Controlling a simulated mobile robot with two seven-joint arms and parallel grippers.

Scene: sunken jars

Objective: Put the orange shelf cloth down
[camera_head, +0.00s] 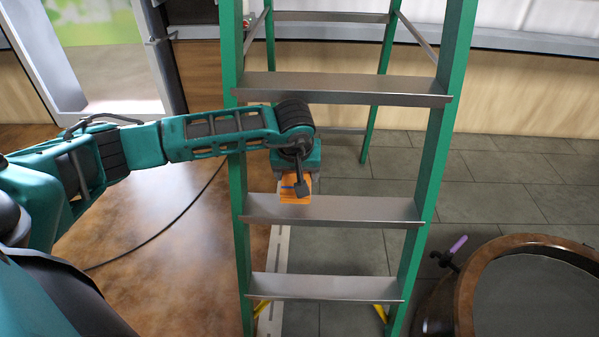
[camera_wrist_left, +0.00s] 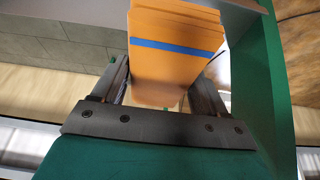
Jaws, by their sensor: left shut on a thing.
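The orange shelf cloth (camera_head: 294,190) is a folded stack with a blue stripe, at the left part of a ladder step (camera_head: 345,211) in the head view. My left gripper (camera_head: 296,178) reaches in from the left and is shut on the cloth. In the left wrist view the cloth (camera_wrist_left: 172,50) sits between the two fingers of the gripper (camera_wrist_left: 155,90), its layers and blue stripe showing. The cloth is at or just over the step; whether it touches the step I cannot tell. My right gripper does not show in either view.
A green ladder (camera_head: 433,165) with grey steps stands in the middle, its left rail close to my arm. A round brown table (camera_head: 466,285) with a dark top is at lower right, with a purple-handled item (camera_head: 452,250) beside it. The step right of the cloth is clear.

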